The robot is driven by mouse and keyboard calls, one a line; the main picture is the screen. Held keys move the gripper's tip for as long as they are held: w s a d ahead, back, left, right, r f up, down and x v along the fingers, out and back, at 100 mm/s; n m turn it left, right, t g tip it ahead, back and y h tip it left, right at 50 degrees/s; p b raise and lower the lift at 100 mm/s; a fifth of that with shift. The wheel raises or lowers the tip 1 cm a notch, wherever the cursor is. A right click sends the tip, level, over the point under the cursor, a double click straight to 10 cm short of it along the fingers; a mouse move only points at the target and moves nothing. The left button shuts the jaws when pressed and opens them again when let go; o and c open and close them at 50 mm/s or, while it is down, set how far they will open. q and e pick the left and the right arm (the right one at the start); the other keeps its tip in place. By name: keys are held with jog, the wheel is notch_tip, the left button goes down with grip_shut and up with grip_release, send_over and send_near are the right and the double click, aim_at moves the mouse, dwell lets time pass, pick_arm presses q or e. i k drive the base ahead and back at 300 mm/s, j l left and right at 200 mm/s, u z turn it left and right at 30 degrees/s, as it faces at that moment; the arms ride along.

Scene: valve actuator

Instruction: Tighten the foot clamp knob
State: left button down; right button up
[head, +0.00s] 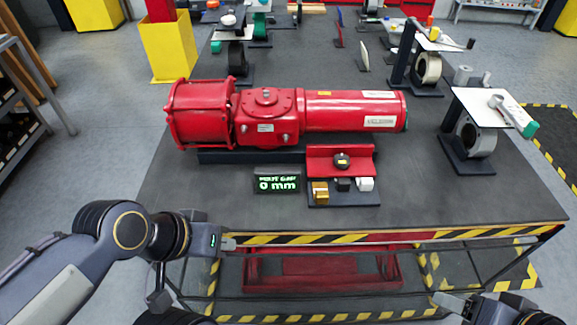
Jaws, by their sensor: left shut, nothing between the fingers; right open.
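The red valve actuator (268,108) lies along a dark base on the table. My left gripper (229,243) is shut and empty at the table's front edge, left of and below the knob. My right gripper (440,300) is low at the bottom right, open, partly cut off by the frame and well away from the knob.
A brass block (320,193), a black block (343,184) and a white block (365,184) stand before the bracket. A stand with a ring-shaped part (476,140) is at the right. A striped edge (400,235) runs along the table front. Table surface right of the bracket is clear.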

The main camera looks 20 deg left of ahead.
aim_at(341, 160)
jog(key=l+u, duration=0.2)
jog(key=u, duration=0.2)
jog(key=l+u, duration=0.5)
jog(key=u, duration=0.25)
jog(key=i, duration=0.05)
